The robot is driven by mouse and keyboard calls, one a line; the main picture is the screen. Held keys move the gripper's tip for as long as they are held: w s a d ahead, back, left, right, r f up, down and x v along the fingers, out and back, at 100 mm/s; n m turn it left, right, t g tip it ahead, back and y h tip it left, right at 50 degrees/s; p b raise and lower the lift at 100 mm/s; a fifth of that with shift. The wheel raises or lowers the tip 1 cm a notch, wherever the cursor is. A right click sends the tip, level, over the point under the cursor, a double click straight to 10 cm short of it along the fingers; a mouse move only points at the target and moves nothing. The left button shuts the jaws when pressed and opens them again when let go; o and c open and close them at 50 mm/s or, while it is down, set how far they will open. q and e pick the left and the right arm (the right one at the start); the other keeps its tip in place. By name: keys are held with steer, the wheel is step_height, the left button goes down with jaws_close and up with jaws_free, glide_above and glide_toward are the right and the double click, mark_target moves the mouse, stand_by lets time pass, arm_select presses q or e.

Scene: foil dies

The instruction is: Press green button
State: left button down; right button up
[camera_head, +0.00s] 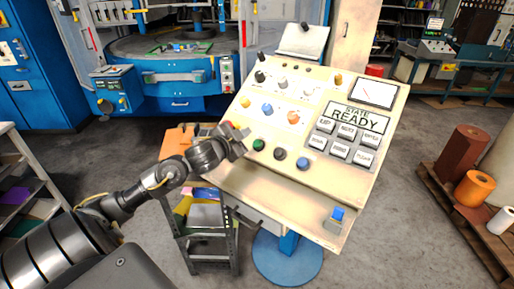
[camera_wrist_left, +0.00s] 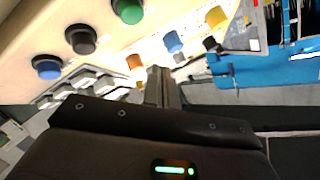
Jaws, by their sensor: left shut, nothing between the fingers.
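The green button (camera_head: 259,145) sits at the lower left of the cream control panel (camera_head: 238,165). A black button (camera_head: 280,153) and a blue button (camera_head: 302,163) follow it to the right in the same row. My left gripper (camera_head: 240,134) is shut and empty, just left of the green button and above the panel's left edge. In the left wrist view the green button (camera_wrist_left: 128,10) is at the top edge, partly cut off. The shut fingers (camera_wrist_left: 161,76) point up the panel and show a gap in the picture to the green button. Contact with the panel cannot be told.
The panel also carries an orange button (camera_head: 293,117), a blue button (camera_head: 267,108), a yellow button (camera_head: 245,101) and grey keys (camera_head: 341,150). A display reads READY (camera_head: 355,117). A small shelf cart (camera_head: 209,235) stands below left. A pallet with rolls (camera_head: 473,188) is at right.

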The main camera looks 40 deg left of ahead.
mark_target(258, 140)
arm_select(q)
steer(key=shift+w+f+b, duration=0.55)
steer(key=shift+f+b, duration=0.05)
steer(key=shift+f, duration=0.2)
steer(key=shift+w+f+b, duration=0.6)
steer(key=shift+f, duration=0.25)
steer(key=shift+w+f+b, duration=0.55)
steer(key=shift+f+b, duration=0.05)
steer(key=shift+f, duration=0.2)
steer(key=shift+w+f, duration=0.25)
steer(key=shift+f, duration=0.1)
steer(key=shift+w+f+b, duration=0.3)
steer(key=shift+f+b, duration=0.1)
steer(key=shift+f, duration=0.05)
stand_by(1.0)
stand_by(0.3)
steer(key=shift+s+r+p, duration=0.55)
steer(key=shift+r+p, duration=0.25)
steer(key=shift+p, duration=0.15)
